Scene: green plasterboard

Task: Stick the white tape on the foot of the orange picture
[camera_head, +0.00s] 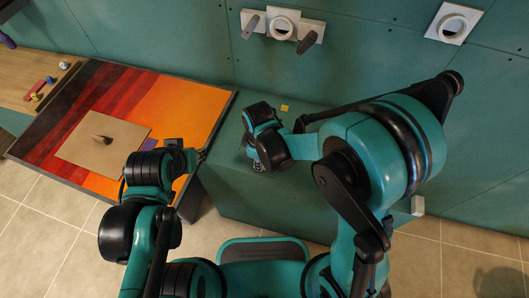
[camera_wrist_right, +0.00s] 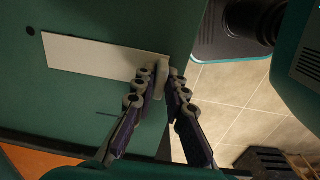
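The orange picture (camera_head: 187,108), striped dark red to orange, lies tilted at the left in the head view. A white tape strip (camera_wrist_right: 90,58) lies against a green surface in the right wrist view. My right gripper (camera_wrist_right: 165,78) has its fingertips close together around a pale piece at the strip's right end, by the green edge. In the head view my right gripper (camera_head: 258,168) is low beside the green box, mostly hidden by its own wrist. My left gripper (camera_head: 200,156) is at the picture's lower right edge; its finger gap is too small to judge.
A beige board (camera_head: 80,150) with a brown object lies on the picture. White wall fittings (camera_head: 282,27) are on the green wall. A wooden bench (camera_head: 25,75) is far left.

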